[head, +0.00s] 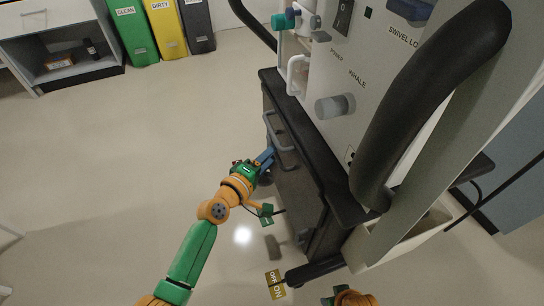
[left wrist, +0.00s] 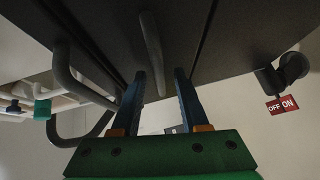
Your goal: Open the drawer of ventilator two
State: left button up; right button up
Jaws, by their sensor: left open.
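The ventilator (head: 330,75) stands at the right in the head view, a pale panel on a dark cabinet. No number is readable on it. The dark drawer front (head: 296,180) faces left and carries a grey bar handle (head: 276,136). My left gripper (head: 268,156) is open at this front, close to the handle. In the left wrist view the handle (left wrist: 152,45) appears between the two blue fingertips (left wrist: 160,75), with gaps on both sides. I cannot tell how deep the fingers reach around it. My right gripper is not in view; only a bit of that arm shows at the bottom edge.
Green, yellow and dark bins (head: 166,28) and an open shelf (head: 65,50) stand at the back left. The floor left of the cabinet is clear.

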pick_arm(q)
grip_shut()
dwell(1.4)
